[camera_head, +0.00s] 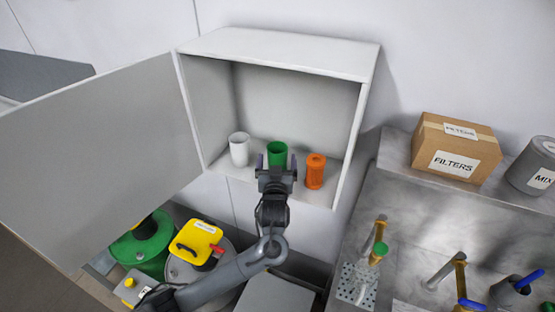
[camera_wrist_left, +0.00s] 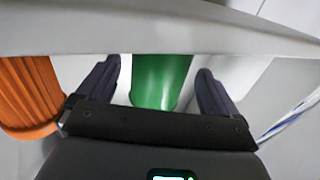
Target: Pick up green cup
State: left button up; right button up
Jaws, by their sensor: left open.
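The green cup (camera_head: 277,150) stands upright on the floor of the open white cabinet, between a white cup and an orange cup. My left gripper (camera_head: 277,163) is open at the cabinet's front, right before the green cup and hiding its lower part. In the left wrist view the green cup (camera_wrist_left: 160,80) shows between the two open fingers (camera_wrist_left: 160,88). My right gripper is in neither view.
The white cup (camera_head: 239,149) is close on the left and the orange cup (camera_head: 315,171) close on the right. The cabinet (camera_head: 280,47) has side walls and a top around them. Its door (camera_head: 95,150) is swung open to the left. Drums and a sink area lie below.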

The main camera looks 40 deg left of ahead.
aim_at(277, 151)
pick_arm(q)
jog(key=shift+x, duration=1.15)
jog(key=shift+c, duration=0.2)
jog(key=c, duration=1)
jog(key=shift+o, duration=0.2)
jog(key=shift+d+r, duration=0.1)
